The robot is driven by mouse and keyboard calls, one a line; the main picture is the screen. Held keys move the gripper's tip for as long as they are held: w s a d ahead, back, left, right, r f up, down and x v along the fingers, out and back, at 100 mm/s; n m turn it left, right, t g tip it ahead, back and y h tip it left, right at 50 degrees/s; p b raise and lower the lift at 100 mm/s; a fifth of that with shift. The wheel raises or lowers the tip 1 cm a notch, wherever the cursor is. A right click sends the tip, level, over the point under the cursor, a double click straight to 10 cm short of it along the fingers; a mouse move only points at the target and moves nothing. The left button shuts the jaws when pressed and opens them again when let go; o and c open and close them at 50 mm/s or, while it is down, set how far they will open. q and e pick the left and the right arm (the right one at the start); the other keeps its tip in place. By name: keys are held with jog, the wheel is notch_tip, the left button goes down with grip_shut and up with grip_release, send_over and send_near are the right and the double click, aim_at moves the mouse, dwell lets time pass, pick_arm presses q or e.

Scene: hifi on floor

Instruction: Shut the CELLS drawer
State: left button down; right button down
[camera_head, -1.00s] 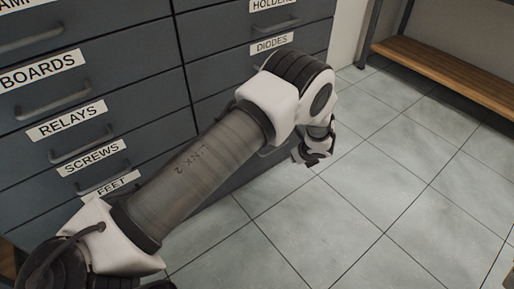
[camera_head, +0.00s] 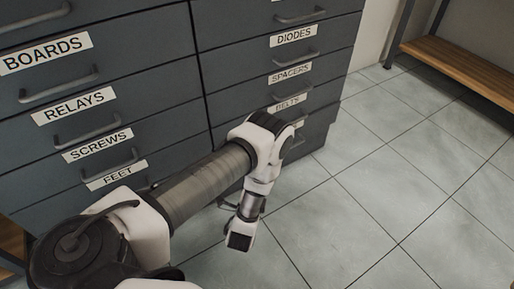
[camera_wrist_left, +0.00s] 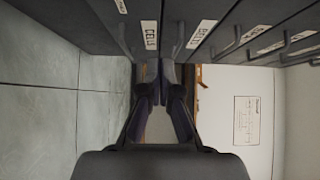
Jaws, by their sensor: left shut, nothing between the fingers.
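The CELLS drawer's label (camera_wrist_left: 151,35) shows on a dark grey drawer front at the top of the left wrist view. In the head view my left arm covers the lower drawers, and I cannot read the CELLS label there. How far the drawer stands out is not clear. My left gripper (camera_wrist_left: 153,88) is shut and empty, its fingers together just below the CELLS front in the wrist picture. I cannot tell whether they touch it. In the head view my left wrist hangs low over the floor in front of the cabinet. My right gripper is out of view.
The dark cabinet has drawers labelled RELAYS (camera_head: 74,105), SCREWS (camera_head: 98,145), FEET (camera_head: 111,174), DIODES (camera_head: 294,36), SPACERS (camera_head: 290,73) and BELTS (camera_head: 288,104). The tiled floor (camera_head: 390,180) between is clear.

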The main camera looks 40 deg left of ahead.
pick_arm(q)
jog(key=a+b+x, duration=0.1)
jog(key=b+x, duration=0.2)
jog(key=x, duration=0.3)
jog(key=s+a+b+x, duration=0.1)
jog(key=b+x, duration=0.2)
jog(key=x, duration=0.3)
jog(key=shift+w+a+f, duration=0.15)
jog(key=shift+w+a, duration=0.05)
jog(key=shift+a, duration=0.15)
jog(key=shift+w+a+r+p, duration=0.2)
jog(key=shift+w+a+p, duration=0.1)
jog(key=shift+a, duration=0.25)
jog(key=shift+w+a+r+p, duration=0.2)
jog(key=shift+w+a+p, duration=0.05)
jog(key=shift+a, duration=0.3)
jog(key=v, duration=0.9)
jog(key=shift+w+d+f+h, duration=0.15)
jog(key=shift+d+f+h, duration=0.1)
jog(key=shift+f+h, duration=0.1)
